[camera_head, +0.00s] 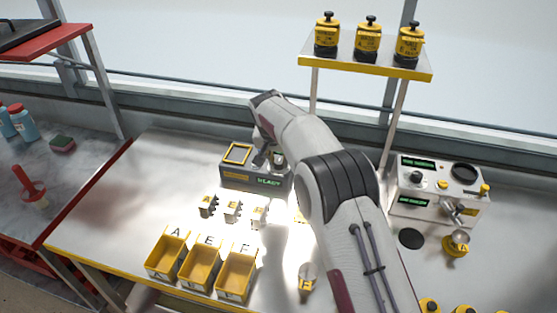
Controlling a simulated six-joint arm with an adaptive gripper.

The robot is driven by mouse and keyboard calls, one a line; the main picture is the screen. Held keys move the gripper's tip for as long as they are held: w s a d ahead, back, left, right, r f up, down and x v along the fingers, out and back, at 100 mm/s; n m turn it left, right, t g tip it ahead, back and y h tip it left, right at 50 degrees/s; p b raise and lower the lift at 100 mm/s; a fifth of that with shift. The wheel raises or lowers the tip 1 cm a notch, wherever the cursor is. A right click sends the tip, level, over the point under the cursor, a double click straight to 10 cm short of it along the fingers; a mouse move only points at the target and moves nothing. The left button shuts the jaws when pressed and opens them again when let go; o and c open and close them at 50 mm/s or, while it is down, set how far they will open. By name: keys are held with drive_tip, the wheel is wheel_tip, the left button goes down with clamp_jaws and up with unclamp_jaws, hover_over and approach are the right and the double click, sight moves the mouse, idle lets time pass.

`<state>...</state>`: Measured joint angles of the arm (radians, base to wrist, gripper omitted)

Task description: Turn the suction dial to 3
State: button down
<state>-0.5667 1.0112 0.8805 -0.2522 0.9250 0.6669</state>
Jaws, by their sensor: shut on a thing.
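My gripper (268,157) is at the end of my arm, over the right part of a grey box (236,178) with a green READY display. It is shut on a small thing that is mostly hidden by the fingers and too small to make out. A white control unit (407,204) stands at the right, with green displays, a black knob (416,178) and a yellow knob (484,188). My gripper is well to the left of this unit. No dial marked for suction or numbered 3 is legible.
Yellow bins (233,288) marked A, E and F stand at the front, with small lettered pieces (232,210) behind them. Lettered bulbs stand at the front (307,279) and right (457,243). A raised shelf (350,64) holds three yellow-black canisters. My arm crosses the middle.

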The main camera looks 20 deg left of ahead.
idle(0.5)
drive_tip(key=c, duration=1.8)
unclamp_jaws()
drive_tip(key=shift+r, duration=0.15)
drive_tip(key=shift+v, duration=2.3)
drive_tip(key=shift+s, duration=6.1)
